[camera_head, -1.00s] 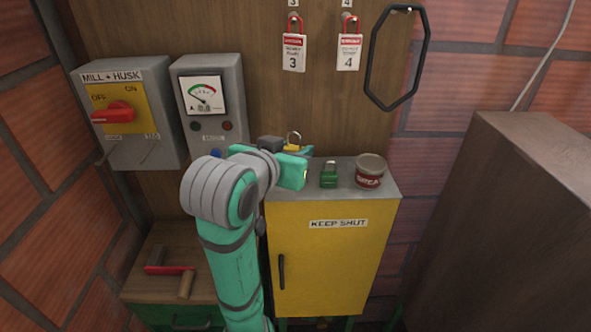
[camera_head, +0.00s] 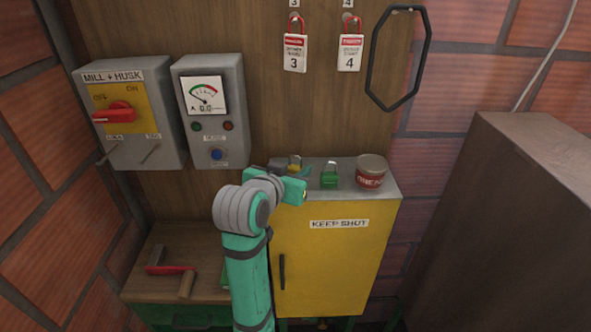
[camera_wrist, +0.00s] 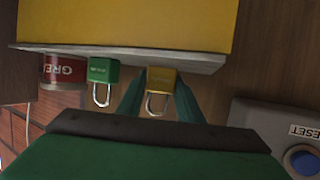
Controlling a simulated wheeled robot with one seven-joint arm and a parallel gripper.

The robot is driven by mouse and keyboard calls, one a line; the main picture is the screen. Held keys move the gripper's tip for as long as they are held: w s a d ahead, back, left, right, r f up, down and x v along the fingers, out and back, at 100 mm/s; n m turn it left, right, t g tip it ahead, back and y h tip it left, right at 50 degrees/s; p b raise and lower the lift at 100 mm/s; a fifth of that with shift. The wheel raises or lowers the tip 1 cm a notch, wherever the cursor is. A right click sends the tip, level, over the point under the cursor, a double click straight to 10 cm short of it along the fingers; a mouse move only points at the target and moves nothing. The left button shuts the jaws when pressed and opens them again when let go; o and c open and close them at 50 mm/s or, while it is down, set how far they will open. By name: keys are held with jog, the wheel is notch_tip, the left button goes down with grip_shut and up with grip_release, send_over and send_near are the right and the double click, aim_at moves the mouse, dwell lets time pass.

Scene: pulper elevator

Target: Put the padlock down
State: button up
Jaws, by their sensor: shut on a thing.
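A brass-yellow padlock (camera_wrist: 161,78) is between the two green fingers of my gripper (camera_wrist: 160,95) in the wrist view, which is upside down. My gripper is shut on it. In the head view the padlock (camera_head: 295,163) shows partly behind my gripper (camera_head: 304,172), upright with its shackle up, at the left of the yellow cabinet's grey top (camera_head: 348,185). Its base is at or very close to that top; I cannot tell if it touches. A green padlock (camera_head: 329,178) stands on the top to its right, also in the wrist view (camera_wrist: 103,71).
A red-and-grey tin (camera_head: 371,172) stands at the top's right end. Tags 3 and 4 hang on the board with red padlocks. The grey meter box (camera_head: 210,110) with a blue button is left of my gripper. A red-handled tool (camera_head: 170,269) lies on the lower bench.

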jog(key=o, duration=1.1)
jog(key=shift+f, duration=0.1)
jog(key=shift+s+a+r, duration=0.1)
jog(key=shift+s+r, duration=0.1)
jog(key=shift+r, duration=0.1)
jog(key=v, duration=1.1)
jog(key=shift+s, duration=0.2)
jog(key=shift+a, duration=0.15)
jog(key=shift+w, duration=0.1)
